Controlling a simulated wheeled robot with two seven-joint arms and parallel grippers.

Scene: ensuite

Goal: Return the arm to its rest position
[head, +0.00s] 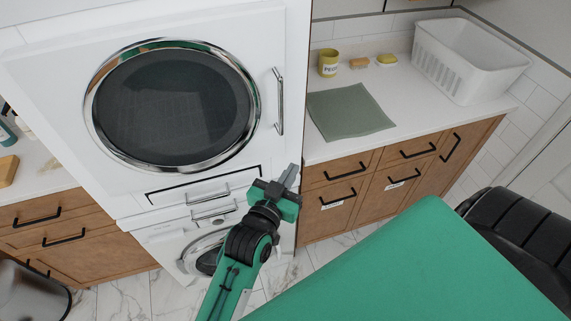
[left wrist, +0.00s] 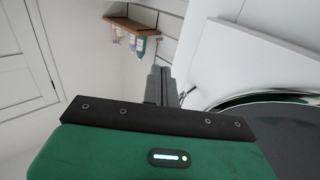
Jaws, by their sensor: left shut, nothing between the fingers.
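My left gripper (head: 287,178) is shut and empty. In the head view it is raised in front of the right edge of the white stacked machines, below the upper door's handle. Its closed fingers also show in the left wrist view (left wrist: 158,86), with part of a round machine door at the right there. My left arm is green and black and reaches up from the bottom of the head view. My right gripper is not in view.
The upper machine (head: 175,105) and lower machine (head: 165,240) have shut doors. At right, a counter (head: 405,125) holds a green cloth (head: 350,112), a yellow cup (head: 328,63), a yellow soap dish (head: 386,59) and a white basket (head: 470,60). A bin (head: 30,290) stands at lower left.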

